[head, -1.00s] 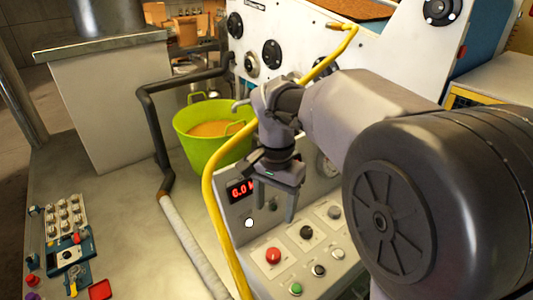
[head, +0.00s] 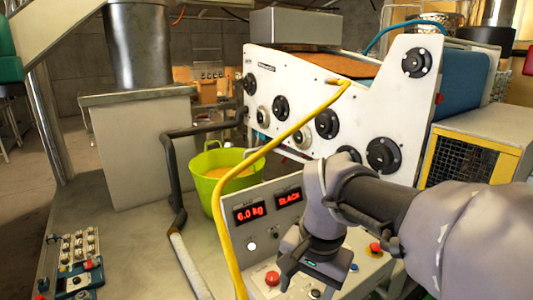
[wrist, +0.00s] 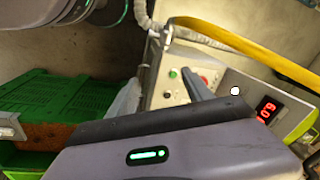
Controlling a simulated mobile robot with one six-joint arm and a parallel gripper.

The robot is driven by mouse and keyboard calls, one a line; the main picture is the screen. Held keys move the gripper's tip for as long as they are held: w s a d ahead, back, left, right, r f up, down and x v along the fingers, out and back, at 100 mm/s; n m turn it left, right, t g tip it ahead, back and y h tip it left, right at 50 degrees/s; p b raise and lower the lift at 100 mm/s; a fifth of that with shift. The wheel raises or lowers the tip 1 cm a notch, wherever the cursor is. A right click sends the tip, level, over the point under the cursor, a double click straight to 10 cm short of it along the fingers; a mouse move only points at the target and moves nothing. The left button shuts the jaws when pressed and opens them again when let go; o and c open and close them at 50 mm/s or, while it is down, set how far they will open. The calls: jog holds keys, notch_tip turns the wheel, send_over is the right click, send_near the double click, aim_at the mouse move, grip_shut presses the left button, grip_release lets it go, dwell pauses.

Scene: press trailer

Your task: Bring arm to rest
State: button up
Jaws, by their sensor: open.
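My gripper (head: 308,284) hangs at the end of my arm in the head view, fingers downward, in front of the white control panel (head: 240,265). It is open, with nothing seen between its fingers. Some of the panel's buttons are hidden behind the gripper.
The panel displays read 6.0 kg (head: 250,212) and SLACK (head: 289,197). A yellow hose (head: 232,250) curves past the panel, left of my gripper. A green tub (head: 208,188) stands behind it. The white press (head: 370,95) fills the back. Green crates (wrist: 50,100) show in the wrist view.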

jog(key=s+d+f+t+b, duration=0.1)
jog(key=s+f+t+b, duration=0.1)
jog(key=s+f+b, duration=0.2)
jog(key=s+d+f+n+t+y+b, duration=0.1)
jog(key=s+f+b, duration=0.3)
jog(key=s, duration=0.6)
jog(key=shift+s+d+f+n+t, duration=0.25)
jog(key=shift+d+f+t, duration=0.35)
jog(key=shift+f, duration=0.3)
dwell(0.4)
